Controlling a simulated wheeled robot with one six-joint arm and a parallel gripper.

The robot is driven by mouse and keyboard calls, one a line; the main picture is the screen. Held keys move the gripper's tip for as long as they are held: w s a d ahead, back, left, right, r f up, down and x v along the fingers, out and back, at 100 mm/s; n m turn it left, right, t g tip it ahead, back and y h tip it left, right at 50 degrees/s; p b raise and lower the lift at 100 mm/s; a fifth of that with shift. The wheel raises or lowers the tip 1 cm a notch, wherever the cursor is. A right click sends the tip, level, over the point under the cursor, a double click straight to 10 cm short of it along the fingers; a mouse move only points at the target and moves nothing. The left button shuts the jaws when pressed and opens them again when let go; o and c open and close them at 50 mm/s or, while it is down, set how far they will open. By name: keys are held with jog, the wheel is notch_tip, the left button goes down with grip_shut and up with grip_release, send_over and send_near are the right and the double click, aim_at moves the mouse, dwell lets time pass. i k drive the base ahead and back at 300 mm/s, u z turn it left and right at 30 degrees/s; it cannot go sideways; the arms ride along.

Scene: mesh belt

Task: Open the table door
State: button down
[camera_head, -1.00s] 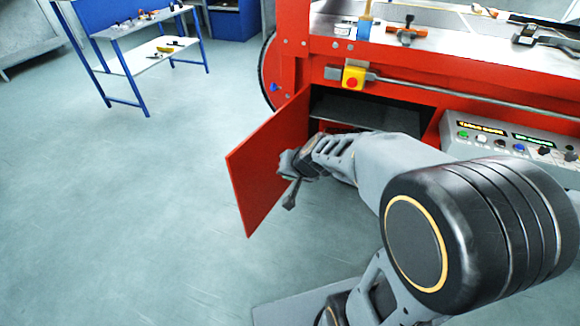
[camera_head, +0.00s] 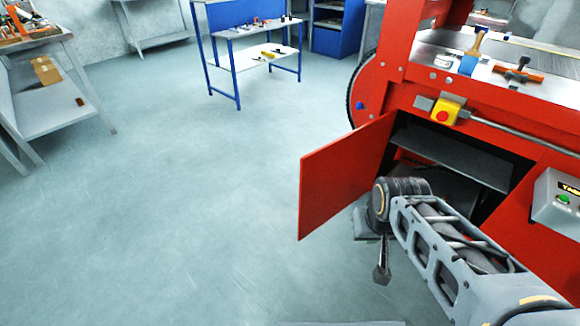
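The red table door (camera_head: 343,182) stands swung out from the front of the red machine table (camera_head: 400,60), wide open. The dark compartment (camera_head: 455,160) behind it shows, with a grey shelf inside. My gripper (camera_head: 381,272) is in front of the opening, to the right of the door and low, pointing down. A gap of floor shows between its fingertips' area and the door's face. The fingers are small and partly hidden by the wrist, so I cannot tell whether they are open or shut.
A yellow box with a red button (camera_head: 446,112) and a grey rail sit above the opening. A control panel (camera_head: 560,203) is at the right. A blue workbench (camera_head: 250,55) stands at the back, a grey shelf table (camera_head: 50,100) at the left. The floor between is clear.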

aim_at(332, 176)
jog(key=u, duration=0.15)
jog(key=k, duration=0.35)
jog(key=u, duration=1.05)
jog(key=i, duration=0.75)
jog(key=z, duration=0.8)
jog(key=i, duration=0.55)
jog(key=z, duration=0.6)
